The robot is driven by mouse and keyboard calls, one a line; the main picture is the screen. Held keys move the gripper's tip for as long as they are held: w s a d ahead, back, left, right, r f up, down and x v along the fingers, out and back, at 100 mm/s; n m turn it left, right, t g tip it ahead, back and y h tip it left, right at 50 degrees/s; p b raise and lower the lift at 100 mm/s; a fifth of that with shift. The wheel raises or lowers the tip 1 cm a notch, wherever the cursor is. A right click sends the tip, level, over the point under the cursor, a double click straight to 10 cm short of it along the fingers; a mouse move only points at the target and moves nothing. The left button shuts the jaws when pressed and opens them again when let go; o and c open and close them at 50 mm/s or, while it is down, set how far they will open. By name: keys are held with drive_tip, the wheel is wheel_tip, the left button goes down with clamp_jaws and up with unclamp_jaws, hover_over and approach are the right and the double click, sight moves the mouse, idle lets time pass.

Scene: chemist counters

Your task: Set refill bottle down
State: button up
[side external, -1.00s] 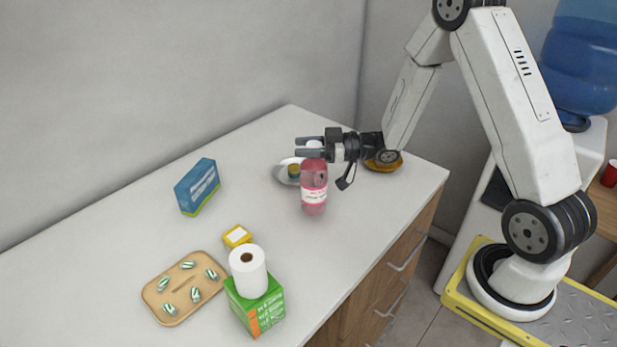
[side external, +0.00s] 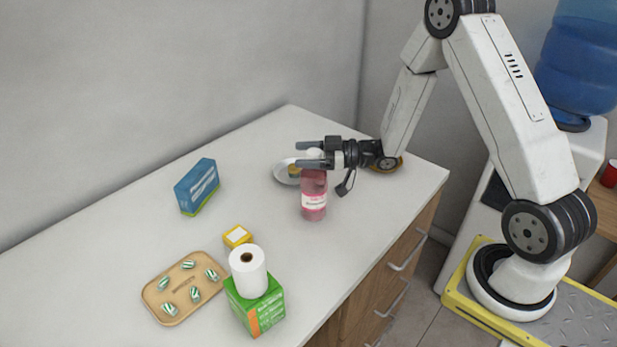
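The refill bottle (side external: 314,198) is pink and see-through, with a white label and a pale top. It stands upright on the white counter (side external: 120,240), near the right end. My gripper (side external: 308,154) is level with the bottle's top and reaches in from the right. Its two dark fingers point left, one on the far side and one on the near side of the bottle's top. The fingers look spread open around it. The near finger hides part of the neck, so I cannot tell whether either finger touches it.
A white dish (side external: 284,174) with a small item sits just behind the bottle. A blue box (side external: 197,187) stands left. A small yellow box (side external: 237,236), a paper roll (side external: 248,272) on a green box (side external: 256,305) and a wooden tray (side external: 172,288) are in front.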

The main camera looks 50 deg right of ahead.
drive_tip(key=shift+r, duration=0.2)
drive_tip(key=v, duration=1.2)
idle(0.8)
drive_tip(key=w+f+m+g+h, duration=0.3)
drive_tip(key=w+f+m+h, duration=0.15)
drive_tip(key=h, duration=0.65)
drive_tip(key=s+a+r+m+g+h, duration=0.1)
drive_tip(key=s+a+r+m+g, duration=0.2)
drive_tip(key=s+a+g, duration=0.4)
drive_tip(key=s+a+m, duration=0.1)
drive_tip(key=s+a, duration=0.3)
drive_tip(key=s, duration=0.2)
drive_tip(key=shift+g, duration=0.4)
drive_tip(key=shift+r, duration=0.15)
